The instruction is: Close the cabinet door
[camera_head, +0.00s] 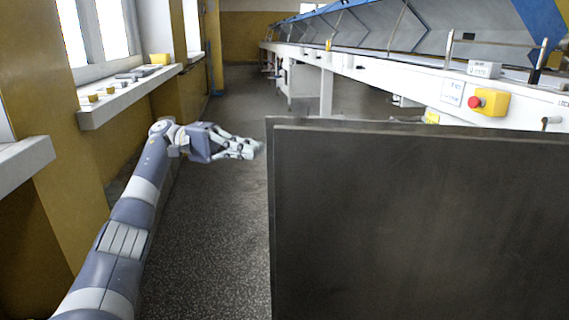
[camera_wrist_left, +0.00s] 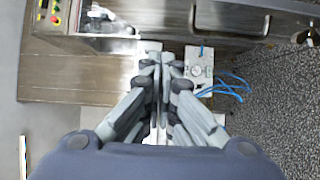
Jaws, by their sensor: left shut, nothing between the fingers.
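A large dark grey panel, which looks like the cabinet door (camera_head: 420,225), stands upright and fills the lower right of the head view. Its left edge and top edge show; its hinge side and the cabinet behind it are hidden. My left gripper (camera_head: 258,149) reaches in from the left, its fingertips close to the upper part of the panel's left edge. I cannot tell whether they touch it. In the left wrist view the left gripper's fingers (camera_wrist_left: 162,62) are together with nothing between them. My right gripper is not in view.
A long white machine (camera_head: 350,68) with a red button on a yellow box (camera_head: 488,102) runs along the right. A window sill (camera_head: 130,93) with small items juts out at left. Speckled floor (camera_head: 215,240) lies free between. The wrist view shows blue cables (camera_wrist_left: 230,85).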

